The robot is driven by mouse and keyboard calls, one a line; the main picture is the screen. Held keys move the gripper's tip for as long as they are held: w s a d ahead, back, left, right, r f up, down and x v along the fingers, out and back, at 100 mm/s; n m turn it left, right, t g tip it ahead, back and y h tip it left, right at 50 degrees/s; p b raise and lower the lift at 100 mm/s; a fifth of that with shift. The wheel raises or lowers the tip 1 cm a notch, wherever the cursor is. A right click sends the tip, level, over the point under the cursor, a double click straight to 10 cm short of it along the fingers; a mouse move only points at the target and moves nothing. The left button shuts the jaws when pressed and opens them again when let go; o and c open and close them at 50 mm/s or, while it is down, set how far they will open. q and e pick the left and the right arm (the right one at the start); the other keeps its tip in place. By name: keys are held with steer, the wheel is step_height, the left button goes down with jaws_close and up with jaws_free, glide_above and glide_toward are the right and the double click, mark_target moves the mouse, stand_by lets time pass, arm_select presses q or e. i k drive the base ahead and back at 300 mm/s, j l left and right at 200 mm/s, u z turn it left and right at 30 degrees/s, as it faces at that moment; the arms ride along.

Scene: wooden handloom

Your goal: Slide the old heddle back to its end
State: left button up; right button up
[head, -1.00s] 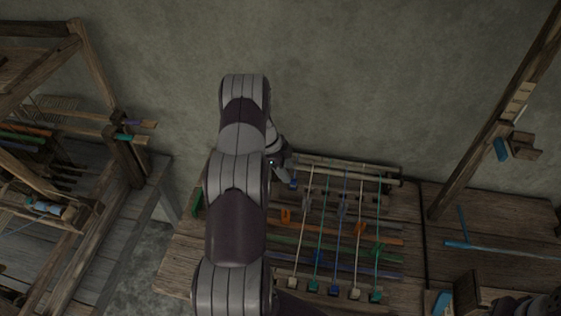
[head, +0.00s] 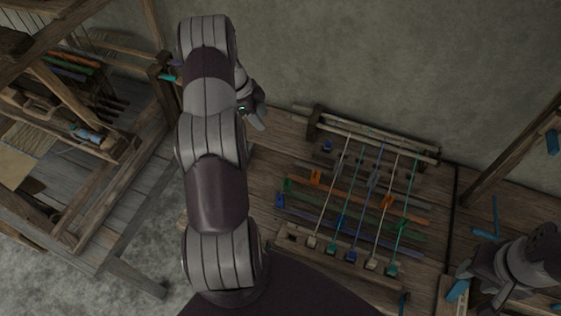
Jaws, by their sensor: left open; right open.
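Several small heddles sit on coloured bars on the worktable; I cannot tell which is the old one. An orange heddle (head: 316,177), a green heddle (head: 288,185) and a blue heddle (head: 280,200) stand near the bars' left ends. Another orange heddle (head: 386,200) and a grey one (head: 374,173) are among the threads. My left gripper (head: 253,116) is open and empty, left of the bars and above the table's back edge. My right gripper (head: 474,280) is open at the lower right, apart from the bars, its fingers partly hidden.
Light and teal threads (head: 330,200) run across the bars to small weights (head: 350,256) at the front. A wooden roller (head: 380,136) lies along the back. A large wooden loom frame (head: 140,215) stands at the left. A blue stick (head: 496,215) lies right of the bars.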

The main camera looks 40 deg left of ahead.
mark_target(314, 180)
steer(key=u, duration=0.95)
